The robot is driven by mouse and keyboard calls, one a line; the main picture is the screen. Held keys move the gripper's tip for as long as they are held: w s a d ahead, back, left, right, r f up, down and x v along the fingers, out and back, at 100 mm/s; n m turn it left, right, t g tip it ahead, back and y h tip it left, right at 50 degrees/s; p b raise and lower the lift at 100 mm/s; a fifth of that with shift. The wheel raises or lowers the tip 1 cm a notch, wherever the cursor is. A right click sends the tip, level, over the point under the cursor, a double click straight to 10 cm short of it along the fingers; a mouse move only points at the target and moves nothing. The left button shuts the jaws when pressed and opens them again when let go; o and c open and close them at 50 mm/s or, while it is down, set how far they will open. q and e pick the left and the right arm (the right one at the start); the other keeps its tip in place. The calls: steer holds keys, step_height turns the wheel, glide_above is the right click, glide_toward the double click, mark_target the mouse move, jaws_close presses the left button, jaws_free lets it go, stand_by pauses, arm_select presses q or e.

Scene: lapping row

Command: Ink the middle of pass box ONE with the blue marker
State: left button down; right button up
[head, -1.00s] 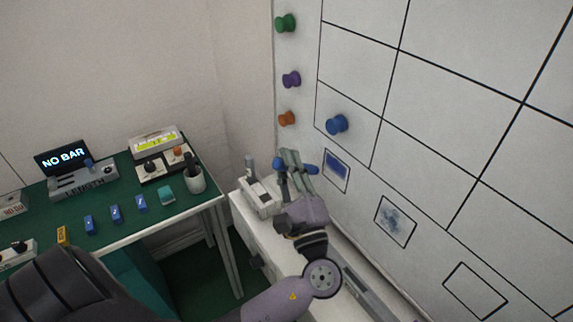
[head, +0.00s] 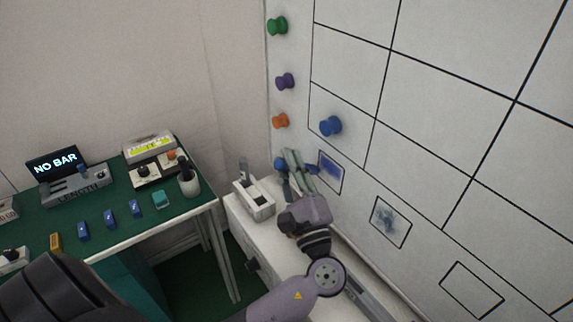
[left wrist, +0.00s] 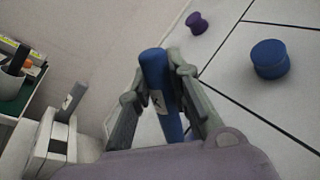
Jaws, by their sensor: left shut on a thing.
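My left gripper (head: 297,162) is shut on the blue marker (head: 282,163), which lies crosswise in the fingers. In the left wrist view the marker (left wrist: 158,80) is a blue cylinder with a pale label between the fingertips. In the head view its far end points at the left-most small box (head: 331,172) on the whiteboard and seems very close to it; contact cannot be told. That box holds a blue patch. A second box (head: 390,222) has a grey-blue smear, and a third box (head: 472,290) is blank. No readable number shows on them. My right gripper is not in view.
A grey-white holder (head: 254,206) with an upright grey piece stands on the white ledge below the board. A green-topped table (head: 150,224) with blue blocks stands left.

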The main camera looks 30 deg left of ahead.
arm_select(q)
steer(key=shift+s+d, duration=1.35)
steer(key=shift+d, duration=1.95)
steer(key=shift+w+a, duration=0.45)
steer(key=shift+a, duration=0.7)
steer(key=shift+w+a, duration=0.5)
steer(key=shift+a, duration=0.7)
steer(key=shift+w+a, duration=0.45)
steer(key=shift+a, duration=0.7)
steer(key=shift+s, duration=0.1)
steer(key=shift+s+a, duration=0.35)
steer(key=shift+s, duration=0.55)
steer(key=shift+s+a, duration=0.4)
steer(key=shift+s, duration=0.55)
steer(key=shift+s+a, duration=0.35)
steer(key=shift+s, duration=0.55)
steer(key=s, duration=0.1)
steer(key=s+a, duration=0.1)
steer(key=shift+s+a, duration=0.1)
steer(key=shift+s, duration=0.3)
